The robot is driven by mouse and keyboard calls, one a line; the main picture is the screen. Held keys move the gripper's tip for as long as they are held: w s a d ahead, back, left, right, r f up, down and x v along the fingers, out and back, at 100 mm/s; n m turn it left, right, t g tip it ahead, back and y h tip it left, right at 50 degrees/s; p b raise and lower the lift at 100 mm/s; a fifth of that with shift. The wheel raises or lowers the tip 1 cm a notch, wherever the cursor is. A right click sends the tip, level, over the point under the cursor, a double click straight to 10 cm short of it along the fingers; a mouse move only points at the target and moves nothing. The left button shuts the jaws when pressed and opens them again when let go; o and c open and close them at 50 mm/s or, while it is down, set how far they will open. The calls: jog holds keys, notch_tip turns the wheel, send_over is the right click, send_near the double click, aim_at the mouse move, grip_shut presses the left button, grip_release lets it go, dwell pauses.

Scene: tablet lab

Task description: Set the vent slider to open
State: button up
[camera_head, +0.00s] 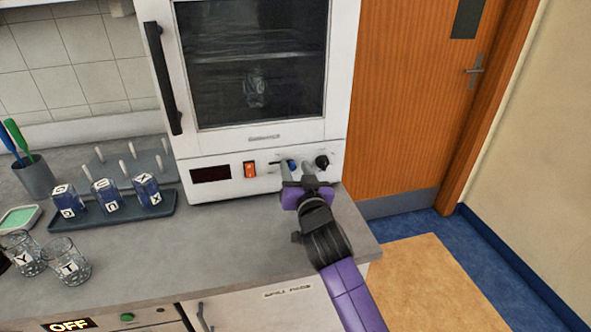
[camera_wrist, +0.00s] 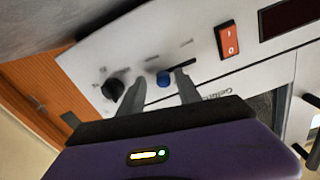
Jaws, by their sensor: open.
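The slot's labels are too small to read.
A black round knob (camera_head: 322,161) sits just right of the slider; a red rocker switch (camera_head: 250,169) and dark display (camera_head: 211,174) sit left. A rack of blue lettered vials (camera_head: 160,222) and glass beakers (camera_head: 68,262) stand on the grey counter. The counter's front middle is clear.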

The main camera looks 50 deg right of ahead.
jog(key=shift+a, duration=0.1)
jog(key=b+v, duration=0.1)
jog(key=v, duration=0.6)
jog(key=shift+s+a, duration=0.15)
jog(key=shift+s, duration=0.2)
